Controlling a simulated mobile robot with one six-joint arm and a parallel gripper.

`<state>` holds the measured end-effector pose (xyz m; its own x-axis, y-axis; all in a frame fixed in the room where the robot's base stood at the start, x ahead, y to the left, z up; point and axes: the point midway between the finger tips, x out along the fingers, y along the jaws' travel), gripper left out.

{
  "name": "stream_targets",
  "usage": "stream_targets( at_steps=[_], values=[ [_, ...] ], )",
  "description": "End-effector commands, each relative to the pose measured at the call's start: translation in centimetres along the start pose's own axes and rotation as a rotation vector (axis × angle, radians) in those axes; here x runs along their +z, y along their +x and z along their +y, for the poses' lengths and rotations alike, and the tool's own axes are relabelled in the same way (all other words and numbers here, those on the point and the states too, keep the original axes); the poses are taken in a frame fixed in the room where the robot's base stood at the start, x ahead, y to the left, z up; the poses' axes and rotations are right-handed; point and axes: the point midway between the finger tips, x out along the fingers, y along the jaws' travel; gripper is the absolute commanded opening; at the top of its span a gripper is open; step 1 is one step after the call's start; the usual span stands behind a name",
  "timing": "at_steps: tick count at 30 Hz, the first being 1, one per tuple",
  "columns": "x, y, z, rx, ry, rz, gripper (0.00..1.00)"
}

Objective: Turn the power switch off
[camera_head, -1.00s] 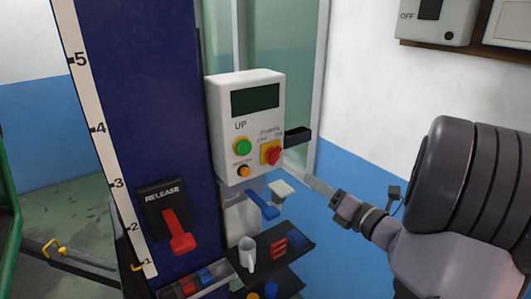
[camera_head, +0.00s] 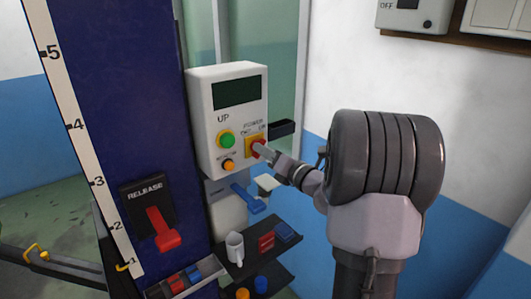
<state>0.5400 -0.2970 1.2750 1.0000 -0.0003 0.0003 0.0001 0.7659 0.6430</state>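The knob's exact turn position is hidden.
A green UP button (camera_head: 226,140) and an orange button (camera_head: 229,165) sit left of the switch. A red RELEASE lever (camera_head: 162,230) is on the blue column (camera_head: 130,90). Below the box are a blue lever (camera_head: 249,199) and a tray (camera_head: 285,249) with a white mug (camera_head: 234,248).

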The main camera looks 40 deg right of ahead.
Motion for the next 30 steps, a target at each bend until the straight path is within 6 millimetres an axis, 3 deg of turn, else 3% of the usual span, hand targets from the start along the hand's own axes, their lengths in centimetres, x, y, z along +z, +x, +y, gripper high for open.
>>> stream_targets(
  at_steps=[1, 3, 4, 17, 30],
  values=[
    [0.00, -0.01, 0.00, 0.000, 0.000, 0.000, 0.15],
    [0.00, -0.02, 0.00, 0.000, 0.000, 0.000, 0.01],
    [0.00, -0.02, 0.00, 0.000, 0.000, 0.000, 0.00],
    [-0.10, -0.04, -0.08, 0.000, -0.056, 0.000, 0.00],
    [-0.35, -0.05, -0.24, 0.001, -0.412, 0.000, 0.00]
  ],
)
